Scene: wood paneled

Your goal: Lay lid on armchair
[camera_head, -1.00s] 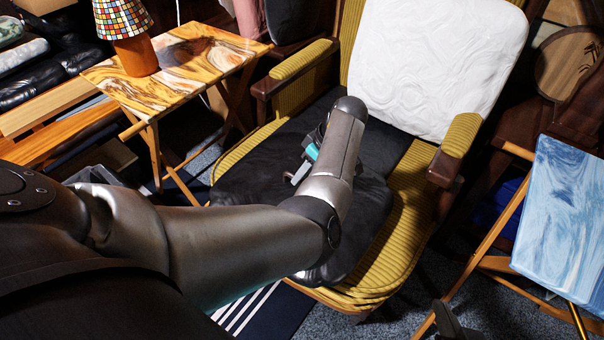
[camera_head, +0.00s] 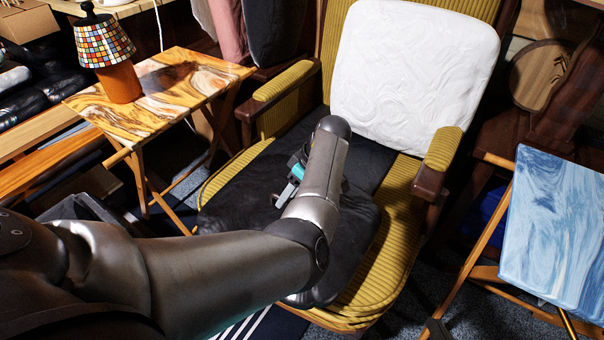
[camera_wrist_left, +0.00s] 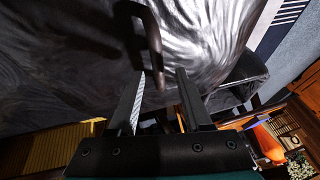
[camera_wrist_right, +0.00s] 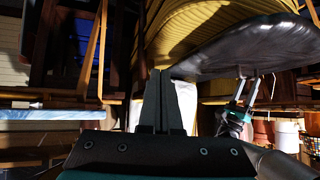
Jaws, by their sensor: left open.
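The yellow ribbed armchair (camera_head: 386,252) fills the middle of the head view, with a black cushion (camera_head: 235,205) on its seat. My left gripper (camera_head: 290,187) is low over that cushion, partly hidden by my forearm. In the left wrist view its fingers (camera_wrist_left: 160,95) are apart, close to the dark crumpled surface. A thin, curved, dark brown piece (camera_wrist_left: 148,40) lies there just past the fingertips; I cannot tell whether it is the lid. No lid shows clearly elsewhere. In the right wrist view my right gripper (camera_wrist_right: 167,90) has its fingers together, with nothing seen between them.
A white pillow (camera_head: 415,75) leans on the armchair's back. A marbled folding table (camera_head: 170,85) with a mosaic lamp (camera_head: 120,82) stands at the left. A blue marbled folding table (camera_head: 555,230) stands at the right. The armrests (camera_head: 440,160) flank the seat.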

